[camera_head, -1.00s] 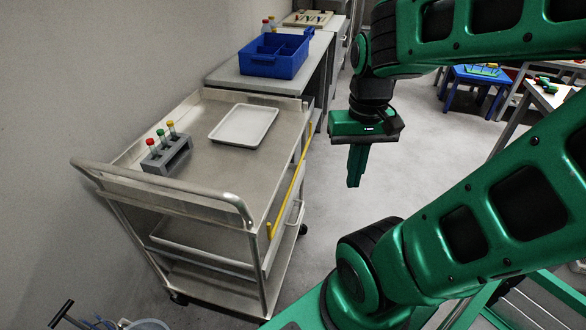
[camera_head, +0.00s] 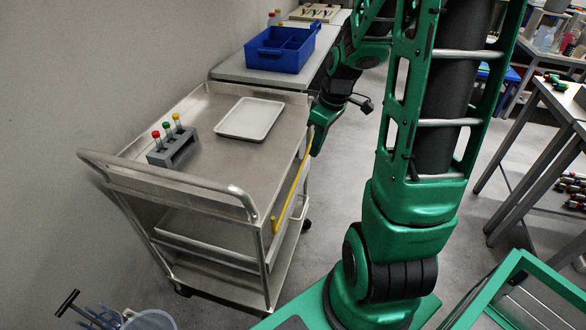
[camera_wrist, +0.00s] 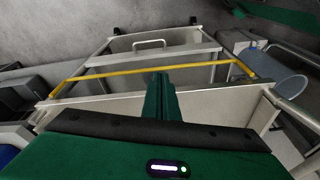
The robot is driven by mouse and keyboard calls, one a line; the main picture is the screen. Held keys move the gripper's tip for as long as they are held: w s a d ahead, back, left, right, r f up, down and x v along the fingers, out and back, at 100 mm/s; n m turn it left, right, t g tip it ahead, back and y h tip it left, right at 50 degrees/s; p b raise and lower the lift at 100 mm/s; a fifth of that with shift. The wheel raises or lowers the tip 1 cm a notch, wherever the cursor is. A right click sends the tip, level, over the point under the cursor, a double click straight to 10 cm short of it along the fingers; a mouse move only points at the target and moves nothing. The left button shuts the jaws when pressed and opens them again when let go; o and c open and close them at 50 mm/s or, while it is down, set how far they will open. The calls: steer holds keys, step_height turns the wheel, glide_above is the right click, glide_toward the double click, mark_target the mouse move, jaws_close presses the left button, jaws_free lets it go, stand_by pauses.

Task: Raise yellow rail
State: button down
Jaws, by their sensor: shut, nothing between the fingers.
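The yellow rail (camera_head: 293,186) runs along the right side of the steel cart (camera_head: 220,180), just below the level of its top. In the wrist view the yellow rail (camera_wrist: 110,73) crosses the picture, with an end bent down at each side. My gripper (camera_head: 316,148) is at the far end of the rail in the head view, pointing down. In the wrist view my gripper (camera_wrist: 158,78) has its fingers together, tips just in front of the rail's middle. I cannot tell whether they touch it. Nothing is held.
On the cart stand a grey rack (camera_head: 173,147) with capped tubes and a white tray (camera_head: 249,119). A blue bin (camera_head: 280,49) sits on the bench behind. A bucket (camera_head: 150,320) is at the front left. Open floor lies right of the cart.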

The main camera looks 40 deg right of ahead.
steer(key=w+f+n+t+y, duration=0.1)
steer(key=w+f+n, duration=0.2)
steer(key=w+f, duration=0.1)
steer(key=shift+w+d+f, duration=0.2)
steer(key=shift+w+d, duration=0.15)
steer(key=shift+w, duration=0.55)
steer(key=x, duration=1)
steer(key=shift+a, duration=0.15)
